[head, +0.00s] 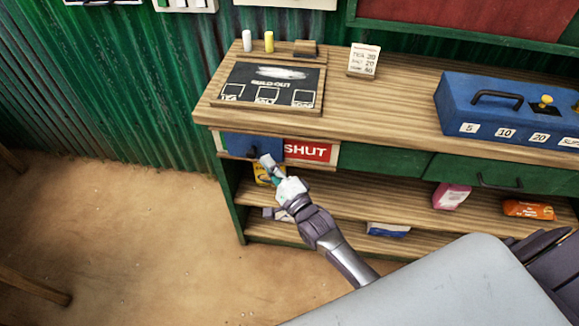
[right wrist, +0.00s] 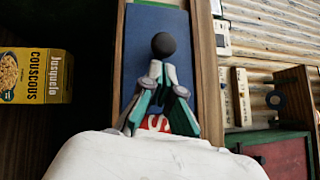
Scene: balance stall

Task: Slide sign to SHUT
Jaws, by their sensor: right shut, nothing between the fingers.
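The sliding sign sits in a wooden frame on the front of the stall counter. Its blue panel (head: 240,145) covers the left part. The red SHUT face (head: 307,151) shows to the right of it, with its lettering readable. In the right wrist view the blue panel (right wrist: 150,30) carries a round black knob (right wrist: 163,43). My right gripper (head: 266,160) is shut and empty at the panel's right end. In the right wrist view its fingertips (right wrist: 160,72) are close to the knob; I cannot tell if they touch it. My left gripper is not in view.
The counter top holds a chalkboard (head: 268,88), a price card (head: 363,60) and a blue cash box (head: 505,108). Shelves below hold packets and a yellow couscous box (right wrist: 32,76) near my right gripper.

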